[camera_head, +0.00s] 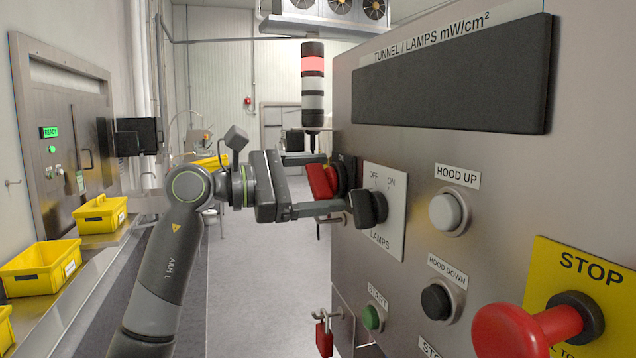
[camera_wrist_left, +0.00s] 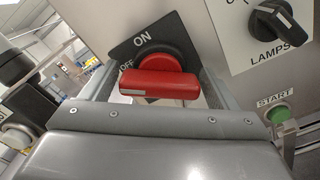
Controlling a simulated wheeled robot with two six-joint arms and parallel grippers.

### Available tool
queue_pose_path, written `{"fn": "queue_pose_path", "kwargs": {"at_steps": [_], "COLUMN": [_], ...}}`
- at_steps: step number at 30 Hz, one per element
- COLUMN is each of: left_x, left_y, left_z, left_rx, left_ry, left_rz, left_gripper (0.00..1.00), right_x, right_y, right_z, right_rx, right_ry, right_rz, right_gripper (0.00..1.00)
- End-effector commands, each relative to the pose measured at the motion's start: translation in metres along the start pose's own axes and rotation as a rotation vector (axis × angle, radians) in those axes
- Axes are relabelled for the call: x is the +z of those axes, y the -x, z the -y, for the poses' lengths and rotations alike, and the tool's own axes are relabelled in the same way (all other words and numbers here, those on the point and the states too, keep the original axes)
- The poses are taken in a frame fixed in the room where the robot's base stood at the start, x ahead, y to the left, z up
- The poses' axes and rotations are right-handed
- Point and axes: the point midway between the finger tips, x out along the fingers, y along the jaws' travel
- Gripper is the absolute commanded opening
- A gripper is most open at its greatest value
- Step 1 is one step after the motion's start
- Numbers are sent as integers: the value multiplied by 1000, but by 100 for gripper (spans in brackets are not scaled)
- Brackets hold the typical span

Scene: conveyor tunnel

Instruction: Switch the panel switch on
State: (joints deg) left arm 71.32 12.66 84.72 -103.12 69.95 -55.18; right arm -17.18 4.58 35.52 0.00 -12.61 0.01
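The panel switch is a red rotary handle (camera_head: 321,181) on a black plate marked ON and OFF, on the left part of the steel panel. In the left wrist view the red handle (camera_wrist_left: 160,88) lies level, its white-marked end at the left, towards OFF; ON is above it. My left gripper (camera_head: 318,187) is at the switch, its fingers reaching towards the panel. In the wrist view the fingers stand apart, one beyond each end of the handle, with small gaps showing. The head view partly hides the plate. My right gripper is not in view.
Right of the switch is the black LAMPS knob (camera_head: 368,207), close by the lower finger. HOOD UP (camera_head: 446,212), HOOD DOWN (camera_head: 437,301), green START (camera_head: 371,318) and the red STOP button (camera_head: 522,330) share the panel. Yellow bins (camera_head: 40,268) stand at the left. A red padlock (camera_head: 324,338) hangs below.

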Motion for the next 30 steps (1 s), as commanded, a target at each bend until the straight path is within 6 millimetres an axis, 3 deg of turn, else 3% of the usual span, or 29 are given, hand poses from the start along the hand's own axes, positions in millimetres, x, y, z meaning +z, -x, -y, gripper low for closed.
{"fn": "queue_pose_path", "kwargs": {"at_steps": [17,30], "left_x": [-2,-4], "left_y": [7,91], "left_z": [0,1], "left_rx": [2,4], "left_ry": [-1,-3], "left_rz": [-2,-6], "left_gripper": [91,91], "right_x": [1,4], "right_y": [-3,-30], "right_z": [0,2], "right_rx": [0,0], "right_ry": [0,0], "right_rz": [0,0], "right_gripper": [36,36]}}
